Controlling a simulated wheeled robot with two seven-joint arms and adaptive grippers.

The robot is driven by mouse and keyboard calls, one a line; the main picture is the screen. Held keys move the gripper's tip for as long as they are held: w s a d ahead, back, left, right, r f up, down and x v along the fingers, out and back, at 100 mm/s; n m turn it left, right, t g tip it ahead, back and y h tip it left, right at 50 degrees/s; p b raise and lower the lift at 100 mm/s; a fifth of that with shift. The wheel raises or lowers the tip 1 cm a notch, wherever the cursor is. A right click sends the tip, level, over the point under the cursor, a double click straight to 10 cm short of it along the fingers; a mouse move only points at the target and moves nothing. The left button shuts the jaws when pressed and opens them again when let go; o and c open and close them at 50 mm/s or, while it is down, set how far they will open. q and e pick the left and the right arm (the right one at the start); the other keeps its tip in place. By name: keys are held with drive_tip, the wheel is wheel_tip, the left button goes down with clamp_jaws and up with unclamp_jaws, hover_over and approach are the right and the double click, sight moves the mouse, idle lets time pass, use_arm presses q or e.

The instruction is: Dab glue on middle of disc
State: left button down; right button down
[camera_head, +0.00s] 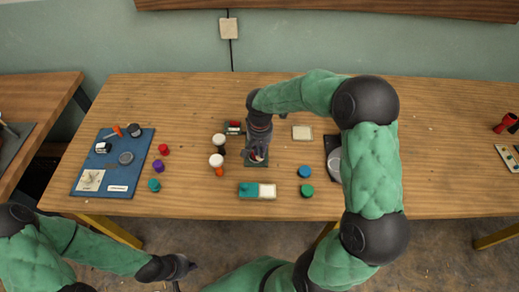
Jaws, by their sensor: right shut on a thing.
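My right gripper (258,155) points down over the middle of the table. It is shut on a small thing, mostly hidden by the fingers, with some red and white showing. A pale grey disc (335,167) lies on a dark board at the right, partly hidden by my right arm. I cannot tell which disc is the task's, and I cannot make out any glue. My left gripper (188,266) is in front of the table, low and away from everything; its jaws are too small to read.
White-topped pieces (217,160) stand left of my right gripper. A teal and cream box (267,191), blue cap (305,172), green cap (307,190) and beige square (302,132) lie nearby. Red (163,149), purple (158,166) and teal (154,185) caps lie beside the mat.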

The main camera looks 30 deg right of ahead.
drive_tip(key=r, duration=0.1)
drive_tip(key=w+r+p, duration=0.1)
drive_tip(key=shift+d+r, duration=0.15)
drive_tip(key=shift+r, duration=0.2)
drive_tip(key=shift+s+r+p, duration=0.2)
drive_tip(key=shift+r+p, duration=1.65)
drive_tip(key=shift+r, duration=0.55)
